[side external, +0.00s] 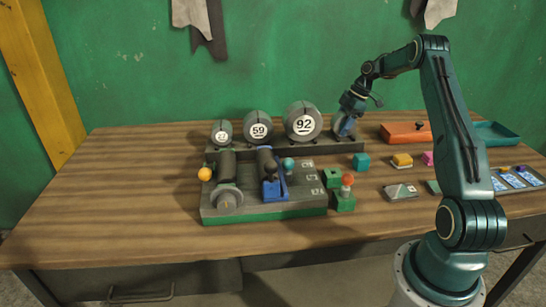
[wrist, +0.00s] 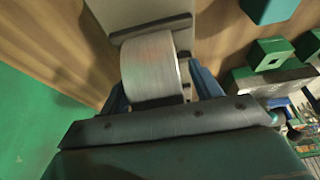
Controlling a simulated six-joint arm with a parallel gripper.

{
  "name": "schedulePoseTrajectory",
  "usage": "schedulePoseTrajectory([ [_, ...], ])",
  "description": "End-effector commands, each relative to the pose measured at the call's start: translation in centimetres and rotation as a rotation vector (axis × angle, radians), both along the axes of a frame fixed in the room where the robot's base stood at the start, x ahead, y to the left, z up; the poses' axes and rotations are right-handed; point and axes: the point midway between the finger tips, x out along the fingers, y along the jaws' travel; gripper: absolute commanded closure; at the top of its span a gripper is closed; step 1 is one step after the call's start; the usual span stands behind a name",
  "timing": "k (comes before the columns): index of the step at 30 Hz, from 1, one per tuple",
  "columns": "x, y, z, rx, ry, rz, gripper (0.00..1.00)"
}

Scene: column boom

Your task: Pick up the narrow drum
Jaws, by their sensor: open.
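A grey metal drum (wrist: 152,68) lies in a cradle between dark bars, between the blue fingers of my gripper (wrist: 160,86) in the wrist view. Its number is hidden. In the side view, my gripper (side external: 346,124) is open and low at the right end of the rack, mostly covering this drum. Three other drums stand to its left: a small one marked 27 (side external: 221,125), a middle one marked 59 (side external: 258,117) and a large one marked 92 (side external: 302,108). I cannot tell whether the fingers touch the drum.
The rack (side external: 285,150) runs along the back of the wooden table. In front is a grey-green fixture board (side external: 270,208) with knobs and a blue clamp. Several small blocks, including a teal cube (side external: 361,162), lie to the right. An orange box (side external: 405,133) stands farther right. The table's left is clear.

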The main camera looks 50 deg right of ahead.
Motion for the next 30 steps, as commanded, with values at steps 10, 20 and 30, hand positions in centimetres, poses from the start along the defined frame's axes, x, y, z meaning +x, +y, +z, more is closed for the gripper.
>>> schedulePoseTrajectory([
  [10, 0.0, 0.0, 0.01, 0.0, 0.0, 0.0, 0.52],
  [20, 0.0, -0.01, 0.05, -0.001, -0.001, 0.0, 0.89],
  [30, 0.03, -0.06, 0.97, -0.001, -0.002, -0.001, 0.89],
])
